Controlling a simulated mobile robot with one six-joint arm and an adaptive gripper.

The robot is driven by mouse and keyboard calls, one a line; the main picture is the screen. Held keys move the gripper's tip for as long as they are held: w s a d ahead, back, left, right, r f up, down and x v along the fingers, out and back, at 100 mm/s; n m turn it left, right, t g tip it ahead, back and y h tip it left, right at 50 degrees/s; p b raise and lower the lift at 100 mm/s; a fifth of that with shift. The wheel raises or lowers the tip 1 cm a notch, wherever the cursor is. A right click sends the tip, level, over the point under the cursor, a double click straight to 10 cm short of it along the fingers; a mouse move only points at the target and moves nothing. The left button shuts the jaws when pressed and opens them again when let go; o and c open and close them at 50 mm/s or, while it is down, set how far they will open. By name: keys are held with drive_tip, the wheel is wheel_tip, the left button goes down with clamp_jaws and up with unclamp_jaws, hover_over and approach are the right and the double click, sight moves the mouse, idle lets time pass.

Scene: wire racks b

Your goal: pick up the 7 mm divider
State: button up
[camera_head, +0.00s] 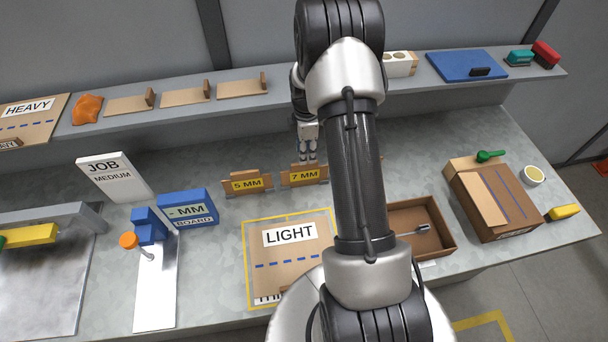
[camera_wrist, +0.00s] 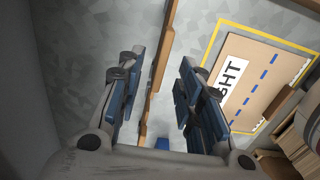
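The 7 mm divider (camera_head: 303,175) is a brown upright piece with a yellow "7 MM" label, standing on the grey bench. My gripper (camera_head: 307,159) points down just above and behind it in the head view. In the wrist view my gripper (camera_wrist: 157,78) is open, with one finger on each side of a thin brown upright edge, which looks like the 7 mm divider (camera_wrist: 161,50). A gap shows on both sides of it, so the fingers look apart from it. My arm hides the area right of the divider in the head view.
The similar 5 mm divider (camera_head: 247,183) stands close on the left. The "LIGHT" cardboard piece (camera_head: 290,282) lies in front inside a yellow outline. An open brown box (camera_head: 447,238) is at right. A shelf (camera_head: 190,114) runs behind, above the bench.

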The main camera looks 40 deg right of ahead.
sight(305, 168)
drive_tip(key=f, duration=0.7)
drive_tip(key=shift+a+f, duration=0.1)
drive_tip(key=shift+a, duration=0.15)
drive_tip(key=shift+s, duration=0.1)
drive_tip(key=shift+c, duration=0.2)
clamp_jaws()
